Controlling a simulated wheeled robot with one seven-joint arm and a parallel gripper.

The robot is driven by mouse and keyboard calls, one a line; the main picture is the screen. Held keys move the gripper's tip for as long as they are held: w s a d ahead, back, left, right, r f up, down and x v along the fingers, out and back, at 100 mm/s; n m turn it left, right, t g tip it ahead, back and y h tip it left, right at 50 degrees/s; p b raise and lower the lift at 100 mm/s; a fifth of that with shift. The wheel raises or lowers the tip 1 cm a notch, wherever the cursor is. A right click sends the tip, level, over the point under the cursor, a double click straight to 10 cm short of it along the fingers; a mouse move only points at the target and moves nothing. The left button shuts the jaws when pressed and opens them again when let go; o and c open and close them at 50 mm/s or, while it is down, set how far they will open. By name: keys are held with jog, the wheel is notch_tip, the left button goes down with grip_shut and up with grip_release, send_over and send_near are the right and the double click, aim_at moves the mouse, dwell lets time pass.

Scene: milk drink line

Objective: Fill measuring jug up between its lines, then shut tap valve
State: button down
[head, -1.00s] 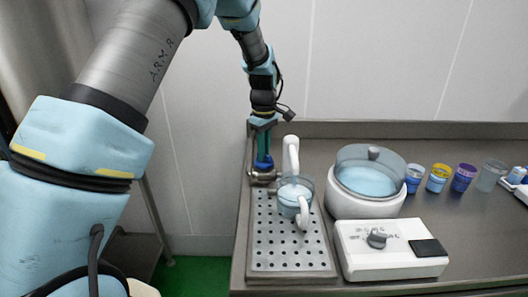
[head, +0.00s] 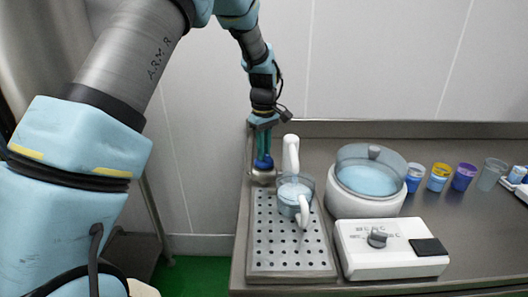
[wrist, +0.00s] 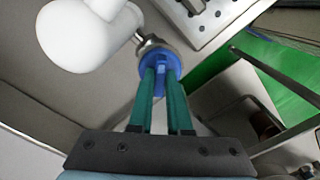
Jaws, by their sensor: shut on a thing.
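My gripper (head: 264,154) points down at the back left of the perforated drip tray. Its green fingers are shut on the blue tap valve handle (head: 263,164), also clear in the wrist view (wrist: 175,66). A metal stem joins the handle to the white tap (head: 290,150), large in the wrist view (wrist: 95,25). The clear measuring jug (head: 296,190) stands upright on the tray under the tap, its white handle towards the front. Pale liquid shows in the jug. Its lines are too small to read, so the exact level against them cannot be told.
The drip tray (head: 262,262) is bare in front of the jug. Right of it are a white round vessel with a clear lid (head: 368,205) and a white control box (head: 392,262) with a knob. Several small cups (head: 438,178) stand farther right. A wall closes the back.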

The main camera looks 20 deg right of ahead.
jog(key=m, duration=0.4)
jog(key=shift+b, duration=0.3)
jog(key=shift+m, duration=2.1)
jog(key=c, duration=0.9)
grip_release()
jog(key=shift+o, duration=0.2)
notch_tip(320, 180, up, 11)
jog(key=b, duration=0.3)
jog(key=shift+f, duration=0.1)
